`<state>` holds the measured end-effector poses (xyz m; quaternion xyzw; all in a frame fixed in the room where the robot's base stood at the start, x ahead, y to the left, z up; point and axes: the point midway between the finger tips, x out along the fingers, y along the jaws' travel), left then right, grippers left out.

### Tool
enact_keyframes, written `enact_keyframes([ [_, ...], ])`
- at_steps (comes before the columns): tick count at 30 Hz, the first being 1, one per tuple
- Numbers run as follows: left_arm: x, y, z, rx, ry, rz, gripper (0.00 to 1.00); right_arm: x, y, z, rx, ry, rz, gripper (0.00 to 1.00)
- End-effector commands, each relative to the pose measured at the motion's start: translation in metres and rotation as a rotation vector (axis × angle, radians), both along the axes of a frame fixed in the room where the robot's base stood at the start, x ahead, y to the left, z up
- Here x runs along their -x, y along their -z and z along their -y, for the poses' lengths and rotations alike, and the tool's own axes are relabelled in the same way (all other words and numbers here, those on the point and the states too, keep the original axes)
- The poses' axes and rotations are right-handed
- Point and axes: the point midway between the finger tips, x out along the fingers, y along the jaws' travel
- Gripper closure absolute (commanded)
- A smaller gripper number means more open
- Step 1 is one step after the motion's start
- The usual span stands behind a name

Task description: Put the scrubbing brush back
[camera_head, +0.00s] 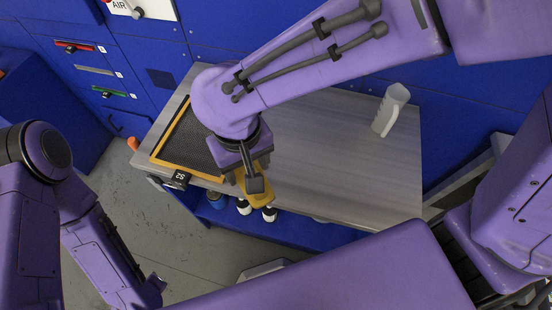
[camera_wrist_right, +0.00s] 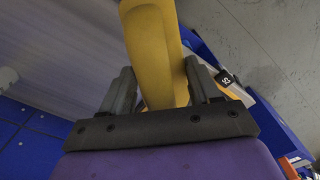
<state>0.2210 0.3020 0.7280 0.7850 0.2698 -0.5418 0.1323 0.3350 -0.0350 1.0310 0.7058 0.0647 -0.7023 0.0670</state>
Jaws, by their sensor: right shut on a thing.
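My right gripper (camera_head: 252,180) is above the left front part of the grey metal table, near its front edge. It is shut on a yellow thing (camera_head: 262,190), which I take to be the scrubbing brush. In the right wrist view the yellow body (camera_wrist_right: 153,45) stands between the two dark fingers (camera_wrist_right: 158,90) and reaches out past them. Its bristles cannot be made out. My left arm hangs low at the left, and its end (camera_head: 155,284) shows no clear fingers.
The grey metal table (camera_head: 320,150) has a yellow-framed dark mesh (camera_head: 160,160) at its left end. A white jug (camera_head: 390,110) stands at the right back. A black tag (camera_head: 177,180) marks the front edge. Black-and-white items (camera_head: 268,213) sit below. Blue cabinets (camera_head: 220,30) stand behind.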

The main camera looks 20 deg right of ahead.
Motion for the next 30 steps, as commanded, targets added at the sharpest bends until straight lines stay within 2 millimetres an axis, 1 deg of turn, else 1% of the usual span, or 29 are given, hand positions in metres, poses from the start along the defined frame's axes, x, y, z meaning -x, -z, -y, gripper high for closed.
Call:
enact_keyframes([
  [1,0.0,0.009,0.0,0.0,0.0,0.0,0.57,-0.009,0.012,0.012,0.003,0.006,0.0,1.0],
  [5,0.0,0.025,0.0,0.0,0.0,0.0,0.57,-0.033,0.032,0.042,0.003,0.004,0.003,1.0],
  [8,0.001,0.028,0.0,0.0,0.0,-0.001,0.57,-0.044,0.052,0.058,0.003,0.001,-0.002,1.0],
  [9,0.001,0.025,0.0,0.0,0.0,-0.001,0.57,-0.048,0.057,0.062,0.001,0.001,-0.004,1.0],
  [12,0.001,0.025,0.0,0.0,0.0,-0.001,0.57,-0.055,0.07,0.071,0.0,0.0,-0.001,1.0],
  [14,0.0,0.025,0.0,0.001,0.0,-0.001,0.57,-0.058,0.074,0.074,0.0,-0.002,0.0,1.0],
  [17,0.0,0.025,0.0,0.0,0.0,0.0,0.57,-0.063,0.088,0.083,0.001,0.0,-0.002,1.0],
  [21,0.0,0.021,0.0,0.0,0.0,0.0,0.57,-0.062,0.11,0.082,0.002,-0.004,-0.002,1.0],
  [24,0.0,0.021,0.0,0.0,0.0,0.0,0.57,-0.063,0.115,0.081,0.001,-0.003,0.001,1.0],
  [30,0.0,0.022,0.0,0.001,0.0,-0.001,0.57,-0.063,0.115,0.081,0.001,-0.002,0.002,1.0],
])
